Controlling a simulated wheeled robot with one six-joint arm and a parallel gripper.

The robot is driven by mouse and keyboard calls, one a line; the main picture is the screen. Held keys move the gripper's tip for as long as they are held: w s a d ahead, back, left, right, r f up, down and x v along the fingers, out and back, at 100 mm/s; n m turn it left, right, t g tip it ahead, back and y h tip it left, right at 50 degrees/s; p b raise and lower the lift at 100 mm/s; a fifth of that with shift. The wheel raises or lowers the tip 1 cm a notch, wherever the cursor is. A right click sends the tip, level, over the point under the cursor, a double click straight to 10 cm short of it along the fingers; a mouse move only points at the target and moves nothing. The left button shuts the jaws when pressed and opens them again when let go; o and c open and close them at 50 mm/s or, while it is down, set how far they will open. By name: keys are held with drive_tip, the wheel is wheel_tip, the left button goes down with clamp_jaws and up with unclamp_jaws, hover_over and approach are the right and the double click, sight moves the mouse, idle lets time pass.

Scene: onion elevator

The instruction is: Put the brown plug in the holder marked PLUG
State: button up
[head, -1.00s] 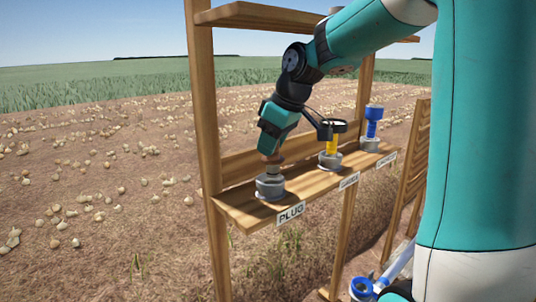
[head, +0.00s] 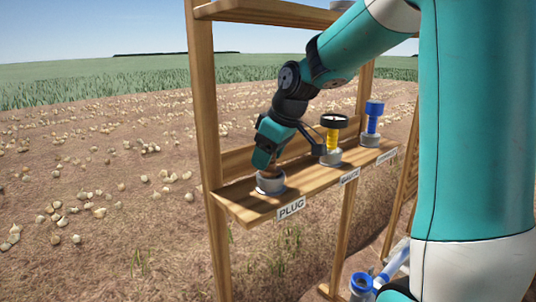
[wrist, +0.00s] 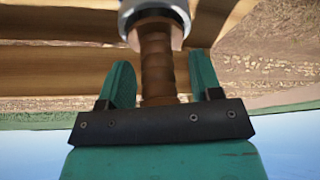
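The brown plug (wrist: 157,62) stands between the two teal fingers of my gripper (wrist: 162,80) in the wrist view. Its far end sits in the grey ring of the holder (wrist: 150,8). Gaps show between the plug and both fingers, so my gripper is open around it. In the head view my gripper (head: 267,168) is right above the PLUG holder (head: 271,187) at the shelf's left end, and mostly hides the plug. The PLUG label (head: 291,208) is on the shelf's front edge.
On the same wooden shelf (head: 235,202), a yellow gauge with a black top (head: 333,140) and a blue-topped part (head: 373,118) stand in their own holders to the right. A wooden post (head: 205,110) rises left of the PLUG holder.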

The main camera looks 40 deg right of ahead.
drive_tip(key=shift+r+p, duration=0.4)
drive_tip(key=shift+r, duration=0.15)
drive_tip(key=v, duration=0.5)
drive_tip(key=s+d+b, duration=0.2)
drive_tip(key=s+d, duration=0.3)
drive_tip(key=s, duration=0.6)
drive_tip(key=w+a+f+n+g+y, duration=0.1)
drive_tip(key=a+f, duration=0.2)
drive_tip(key=a, duration=0.7)
drive_tip(key=s+a+f+g, duration=0.1)
drive_tip(key=s+a+f, duration=0.1)
drive_tip(key=a, duration=0.4)
drive_tip(key=s+a+f+g+y, duration=0.1)
drive_tip(key=s+a+f, duration=0.1)
drive_tip(key=s+a, duration=0.3)
drive_tip(key=s+a+f+n+g, duration=0.1)
drive_tip(key=s+a+f, duration=0.1)
drive_tip(key=s+a, duration=0.2)
drive_tip(key=a, duration=0.3)
drive_tip(key=shift+f, duration=0.4)
